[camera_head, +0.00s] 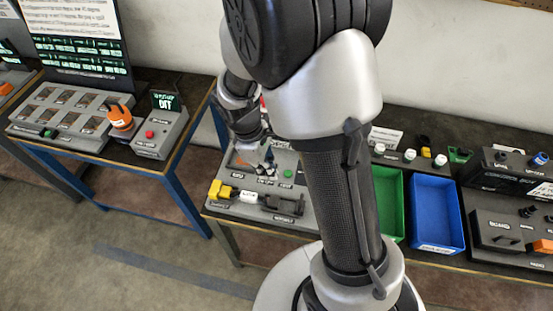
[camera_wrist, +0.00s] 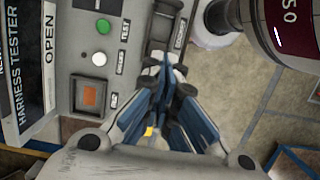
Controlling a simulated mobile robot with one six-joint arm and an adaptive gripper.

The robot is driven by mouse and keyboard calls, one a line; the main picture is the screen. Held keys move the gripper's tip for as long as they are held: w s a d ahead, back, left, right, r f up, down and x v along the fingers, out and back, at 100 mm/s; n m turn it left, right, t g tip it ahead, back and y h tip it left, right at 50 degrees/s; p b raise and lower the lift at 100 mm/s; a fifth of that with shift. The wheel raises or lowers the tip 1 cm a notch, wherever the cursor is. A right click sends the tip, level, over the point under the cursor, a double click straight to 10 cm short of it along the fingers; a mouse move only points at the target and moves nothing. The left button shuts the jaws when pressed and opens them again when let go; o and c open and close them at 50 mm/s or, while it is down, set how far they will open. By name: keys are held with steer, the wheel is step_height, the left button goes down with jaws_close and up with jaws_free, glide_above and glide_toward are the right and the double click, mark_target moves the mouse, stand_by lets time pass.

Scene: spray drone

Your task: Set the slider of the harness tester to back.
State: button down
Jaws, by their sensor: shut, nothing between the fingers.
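The harness tester (camera_head: 240,207) is a grey box on the middle bench, partly hidden behind my arm. Its face (camera_wrist: 75,65) fills the left of the wrist view, with a "HARNESS TESTER" and "OPEN" sign (camera_wrist: 48,45), a green button (camera_wrist: 103,26), a white round knob (camera_wrist: 99,59) and an orange square (camera_wrist: 90,95). A dark fitting (camera_wrist: 163,22) with a label beside it lies beyond my fingertips; I cannot tell whether it is the slider or how it is set. My gripper (camera_wrist: 166,65) is shut and empty, pointing at the panel; it also shows over the tester in the head view (camera_head: 268,163).
Yellow (camera_head: 217,189) and white (camera_head: 248,196) connectors sit along the tester's front. A green bin (camera_head: 391,205) and a blue bin (camera_head: 437,212) stand right of my arm. Another bench with a grey tray (camera_head: 62,133) and an orange item (camera_head: 121,118) is at the left.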

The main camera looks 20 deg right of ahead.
steer(key=b+x, duration=0.2)
steer(key=x, duration=0.7)
steer(key=shift+f, duration=0.25)
steer(key=shift+s+d+f+b, duration=0.3)
steer(key=shift+s+d, duration=0.3)
steer(key=shift+d, duration=0.2)
steer(key=shift+s+d+f+b, duration=0.2)
steer(key=shift+s+d+f, duration=0.1)
steer(key=shift+s+d, duration=0.45)
steer(key=shift+w+d, duration=0.1)
steer(key=shift+s+d+f, duration=0.1)
steer(key=shift+s+d, duration=0.55)
steer(key=shift+d, duration=0.2)
steer(key=shift+s, duration=0.1)
